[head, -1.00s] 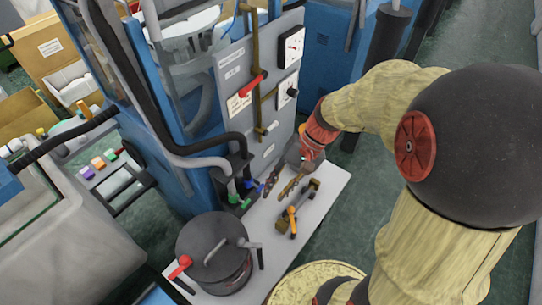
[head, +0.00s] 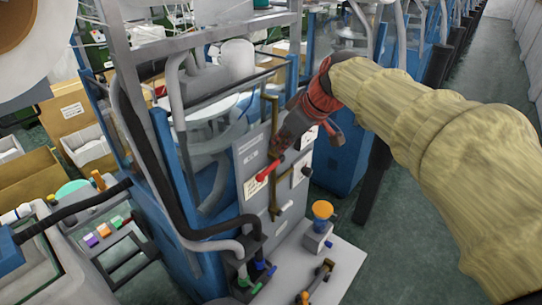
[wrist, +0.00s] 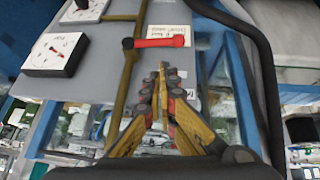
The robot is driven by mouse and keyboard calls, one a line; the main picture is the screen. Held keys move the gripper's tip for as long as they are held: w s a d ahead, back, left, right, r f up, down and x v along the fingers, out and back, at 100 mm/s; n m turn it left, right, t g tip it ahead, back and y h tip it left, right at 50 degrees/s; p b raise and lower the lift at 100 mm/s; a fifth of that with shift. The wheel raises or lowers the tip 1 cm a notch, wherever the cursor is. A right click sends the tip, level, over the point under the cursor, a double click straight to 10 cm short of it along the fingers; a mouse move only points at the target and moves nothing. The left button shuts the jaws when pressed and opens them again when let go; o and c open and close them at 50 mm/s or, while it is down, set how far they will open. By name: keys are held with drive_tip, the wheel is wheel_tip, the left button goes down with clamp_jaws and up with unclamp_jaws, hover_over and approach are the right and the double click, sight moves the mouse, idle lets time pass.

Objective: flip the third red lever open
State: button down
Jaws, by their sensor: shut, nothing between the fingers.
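A red lever (head: 270,169) sits on the brass pipe of the grey panel (head: 253,148). In the wrist view the same red lever (wrist: 158,42) lies crosswise over the pipe, with a dark knob at its left end. My gripper (head: 280,150) is in front of the panel's upper part, close to the lever. In the wrist view my gripper's yellow fingers (wrist: 163,68) are together and empty, just below the lever in the picture. A small gap shows there; depth is hard to tell. Which lever counts as third is not clear.
Dial plates (wrist: 54,52) sit beside the pipe. Black and grey hoses (head: 190,235) run along the panel's left side. A pale shelf (head: 340,275) below holds an orange-topped fitting (head: 321,212). The aisle floor (head: 400,225) at right is open.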

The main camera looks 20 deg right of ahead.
sight(264, 171)
drive_tip(key=x, duration=1)
drive_tip(key=shift+b, duration=0.4)
drive_tip(key=shift+f, duration=0.1)
drive_tip(key=shift+s+a+f+h+b, duration=0.15)
drive_tip(key=shift+h+b, duration=0.15)
drive_tip(key=shift+b, duration=0.2)
drive_tip(key=shift+a+f+n+t+b, duration=0.1)
drive_tip(key=shift+f+n+t+b, duration=0.2)
drive_tip(key=shift+t+b, duration=0.15)
drive_tip(key=shift+s+a+f+t+h+b, duration=0.1)
drive_tip(key=shift+a+f+t+h+b, duration=0.2)
drive_tip(key=shift+f+h+b, duration=0.55)
drive_tip(key=shift+f+n+t+h+b, duration=0.3)
drive_tip(key=shift+n+t+h+b, duration=0.2)
drive_tip(key=shift+b, duration=0.75)
drive_tip(key=shift+d+f+b, duration=0.15)
drive_tip(key=shift+f+b, duration=0.7)
drive_tip(key=shift+f, duration=0.5)
